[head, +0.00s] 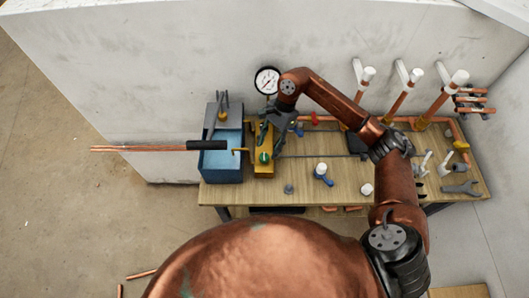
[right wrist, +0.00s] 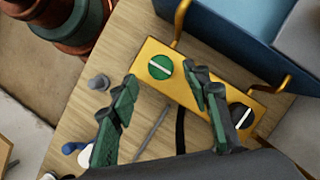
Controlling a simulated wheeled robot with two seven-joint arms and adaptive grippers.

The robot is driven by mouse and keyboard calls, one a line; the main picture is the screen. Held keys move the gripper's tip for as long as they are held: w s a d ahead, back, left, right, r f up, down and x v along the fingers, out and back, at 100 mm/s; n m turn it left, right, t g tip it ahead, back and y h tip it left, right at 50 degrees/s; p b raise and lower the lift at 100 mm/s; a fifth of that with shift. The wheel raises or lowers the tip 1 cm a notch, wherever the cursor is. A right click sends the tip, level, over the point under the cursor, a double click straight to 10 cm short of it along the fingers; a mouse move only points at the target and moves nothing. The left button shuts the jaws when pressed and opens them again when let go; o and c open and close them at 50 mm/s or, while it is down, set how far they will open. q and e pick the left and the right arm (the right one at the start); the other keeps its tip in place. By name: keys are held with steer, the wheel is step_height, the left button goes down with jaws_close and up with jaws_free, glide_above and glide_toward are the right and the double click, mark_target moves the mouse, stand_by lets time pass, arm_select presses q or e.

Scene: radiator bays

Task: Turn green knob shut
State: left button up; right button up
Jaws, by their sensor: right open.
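The green knob (head: 264,157) is round with a pale bar across it. It sits on the near end of a yellow block (head: 263,171) on the workbench. In the right wrist view the green knob (right wrist: 160,67) lies just beyond and between my fingertips, its bar slanting across the block's length. A black knob (right wrist: 241,115) with a similar bar sits towards the block's other end, partly behind a finger. My right gripper (head: 267,136) is over the block, open and empty; its spread green-padded fingers (right wrist: 162,80) show no clear contact with the knob. My left gripper is out of view.
A blue bin (head: 221,165) stands left of the block, with black-handled copper rods (head: 206,145) across it. A pressure gauge (head: 267,80) is behind. A blue-handled valve (head: 323,174) and grey fitting (head: 289,188) stand right. The bench front (head: 250,194) is mostly clear.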

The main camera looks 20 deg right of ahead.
mark_target(265, 156)
steer(key=shift+x, duration=2.1)
steer(key=shift+c, duration=0.3)
steer(key=c, duration=1.1)
